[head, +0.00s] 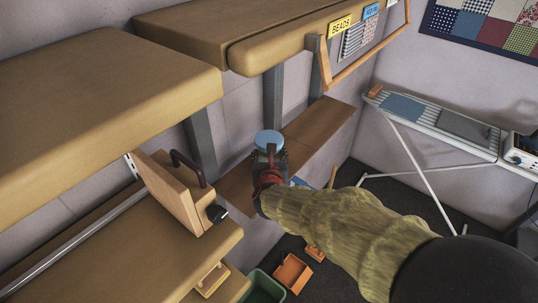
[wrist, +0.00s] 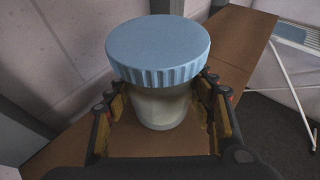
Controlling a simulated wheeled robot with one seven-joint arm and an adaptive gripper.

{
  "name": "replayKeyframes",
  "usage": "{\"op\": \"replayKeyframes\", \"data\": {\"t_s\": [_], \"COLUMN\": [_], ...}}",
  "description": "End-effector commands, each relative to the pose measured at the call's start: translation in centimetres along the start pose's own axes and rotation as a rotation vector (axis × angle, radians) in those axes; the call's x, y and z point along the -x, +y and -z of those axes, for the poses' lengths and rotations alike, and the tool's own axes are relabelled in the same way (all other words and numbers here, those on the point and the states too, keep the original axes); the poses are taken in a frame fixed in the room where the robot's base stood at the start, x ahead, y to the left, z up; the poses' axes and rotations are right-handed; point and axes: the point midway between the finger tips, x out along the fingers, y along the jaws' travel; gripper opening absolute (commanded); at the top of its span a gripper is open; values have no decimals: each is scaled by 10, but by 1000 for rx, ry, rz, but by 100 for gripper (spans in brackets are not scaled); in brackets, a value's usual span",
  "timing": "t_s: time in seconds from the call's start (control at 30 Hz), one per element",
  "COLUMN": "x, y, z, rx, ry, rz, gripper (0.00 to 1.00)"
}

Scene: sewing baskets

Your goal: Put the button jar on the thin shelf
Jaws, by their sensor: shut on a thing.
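The button jar is a pale jar with a ribbed blue lid. Its lid (head: 269,138) shows in the head view, and the jar (wrist: 160,105) fills the middle of the wrist view, upright. My gripper (head: 269,158) is shut on the jar's body below the lid; its pads (wrist: 163,112) press on both sides. The thin shelf is a brown board along the wall (head: 318,125); it also shows behind and below the jar in the wrist view (wrist: 243,40). The jar is over this board.
Thick wooden shelves (head: 90,70) stand at left, with a grey upright (head: 273,95) close beside the jar. A wooden box with a dark handle (head: 172,195) sits on the lower shelf. An ironing board (head: 440,122) stands right. The thin shelf's far part is bare.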

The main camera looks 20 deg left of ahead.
Motion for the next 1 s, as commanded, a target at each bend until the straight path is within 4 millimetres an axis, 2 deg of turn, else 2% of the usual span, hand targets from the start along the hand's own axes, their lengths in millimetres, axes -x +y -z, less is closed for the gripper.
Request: {"op": "replayKeyframes", "data": {"t_s": [0.2, 0.23, 0.5, 0.93, 1.0], "x": [-1, -1, -1, 1, 7], "y": [0, 0, 0, 0, 0], "z": [2, 3, 2, -1, -2], "rx": [-2, -1, -1, 0, 0], "ry": [-2, 1, 0, 1, -1], "rz": [0, 0, 0, 0, -1], "gripper": [18, 56, 71, 72, 72]}}
